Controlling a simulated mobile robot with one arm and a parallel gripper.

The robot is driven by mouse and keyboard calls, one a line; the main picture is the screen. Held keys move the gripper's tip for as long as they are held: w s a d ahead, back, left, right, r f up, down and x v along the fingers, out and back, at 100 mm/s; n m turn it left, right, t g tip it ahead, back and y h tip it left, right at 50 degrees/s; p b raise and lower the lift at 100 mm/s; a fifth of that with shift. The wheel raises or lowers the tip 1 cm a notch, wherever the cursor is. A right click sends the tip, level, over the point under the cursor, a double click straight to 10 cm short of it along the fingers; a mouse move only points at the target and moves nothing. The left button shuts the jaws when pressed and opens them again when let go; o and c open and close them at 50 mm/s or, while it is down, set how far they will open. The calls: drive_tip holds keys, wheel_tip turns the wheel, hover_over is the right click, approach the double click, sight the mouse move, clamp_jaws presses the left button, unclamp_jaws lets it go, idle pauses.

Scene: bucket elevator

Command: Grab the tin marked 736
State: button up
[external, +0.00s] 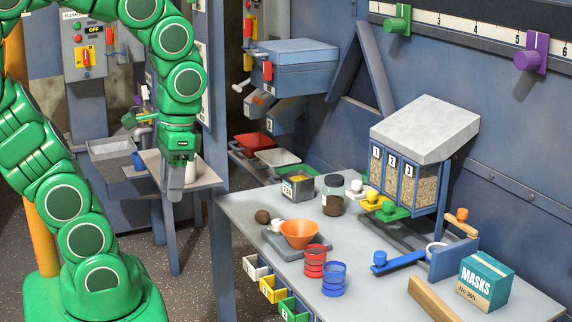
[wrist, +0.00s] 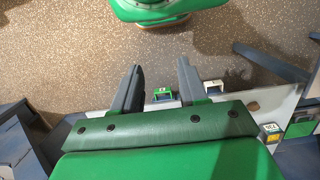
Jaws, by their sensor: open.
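A square metal tin (external: 298,188) with yellow contents and a pale label stands upright at the back left of the table in the external view. The label is too small to read surely there. In the wrist view a small tin with yellow contents and a dark-marked label (wrist: 271,132) shows at the right edge. My gripper (external: 175,192) points down to the left of the table and apart from the tin. In the wrist view its two fingers (wrist: 160,80) are spread with nothing between them.
Beside the tin on the table (external: 245,212) stand a dark-filled jar (external: 332,195) and an orange bowl (external: 300,234) on a scale. Red (external: 315,262) and blue (external: 333,279) ringed cups stand in front. A grain dispenser (external: 405,175) and a MASKS box (external: 484,282) are at the right.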

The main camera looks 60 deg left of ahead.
drive_tip(key=o, duration=1.1)
